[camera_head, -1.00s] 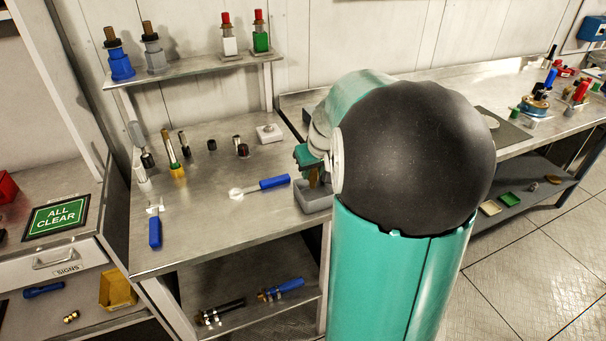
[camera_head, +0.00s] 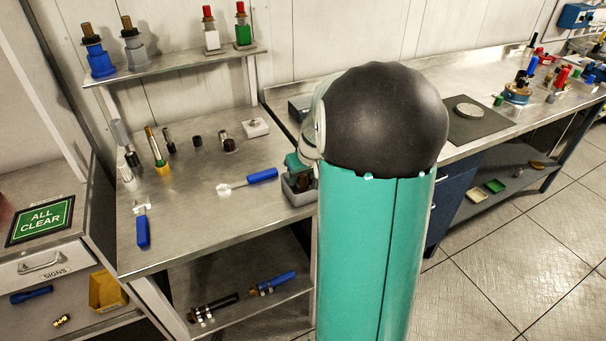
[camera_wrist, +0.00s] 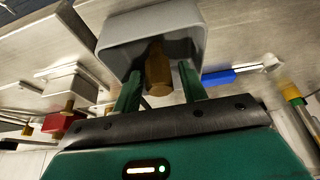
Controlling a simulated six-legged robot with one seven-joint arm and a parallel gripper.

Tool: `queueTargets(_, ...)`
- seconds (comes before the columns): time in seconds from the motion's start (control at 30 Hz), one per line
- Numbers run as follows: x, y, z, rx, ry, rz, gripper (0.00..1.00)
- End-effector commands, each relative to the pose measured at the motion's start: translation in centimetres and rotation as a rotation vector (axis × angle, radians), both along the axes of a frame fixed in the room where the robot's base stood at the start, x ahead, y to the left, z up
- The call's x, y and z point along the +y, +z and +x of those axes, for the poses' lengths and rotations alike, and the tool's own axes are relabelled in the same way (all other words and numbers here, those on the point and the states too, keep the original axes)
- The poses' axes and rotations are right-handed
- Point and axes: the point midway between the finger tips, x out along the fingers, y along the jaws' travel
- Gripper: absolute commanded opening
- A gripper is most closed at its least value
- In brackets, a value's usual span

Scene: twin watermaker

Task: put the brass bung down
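The brass bung (camera_wrist: 158,70) is inside the grey open box (camera_wrist: 110,42) in the wrist view. My gripper (camera_wrist: 160,88) has its two green fingers on either side of the bung, with a narrow gap showing on each side, so it looks open around it. In the head view the grey box (camera_head: 298,197) stands at the right end of the steel bench, and my gripper (camera_head: 297,163) points down into it. The bung shows there only as a small brown patch, mostly hidden. Whether it touches the box floor is hard to tell.
A blue-handled tool (camera_head: 262,176) lies left of the box. A white block (camera_head: 255,128), dark caps and upright tools stand farther back on the bench (camera_head: 200,215). A shelf (camera_head: 180,63) with several fittings is behind. My arm hides the bench's right end.

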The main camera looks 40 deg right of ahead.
Motion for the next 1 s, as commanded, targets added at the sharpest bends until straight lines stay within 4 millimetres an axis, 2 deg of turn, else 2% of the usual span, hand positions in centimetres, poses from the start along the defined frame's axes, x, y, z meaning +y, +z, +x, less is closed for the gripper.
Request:
queueTargets(0.3, 0.0, 0.1, 0.0, 0.000, 0.000, 0.000, 0.47)
queueTargets(0.43, 0.0, 1.0, -0.2, -0.002, 0.000, -0.001, 0.47)
queueTargets(0.57, 0.3, 3.0, -1.0, -0.003, 0.000, -0.003, 0.47)
queueTargets(0.8, 0.8, 8.0, -2.9, -0.004, 0.000, -0.004, 0.47)
queueTargets(1.0, 1.2, 10.7, -4.1, -0.002, 0.000, -0.001, 0.47)
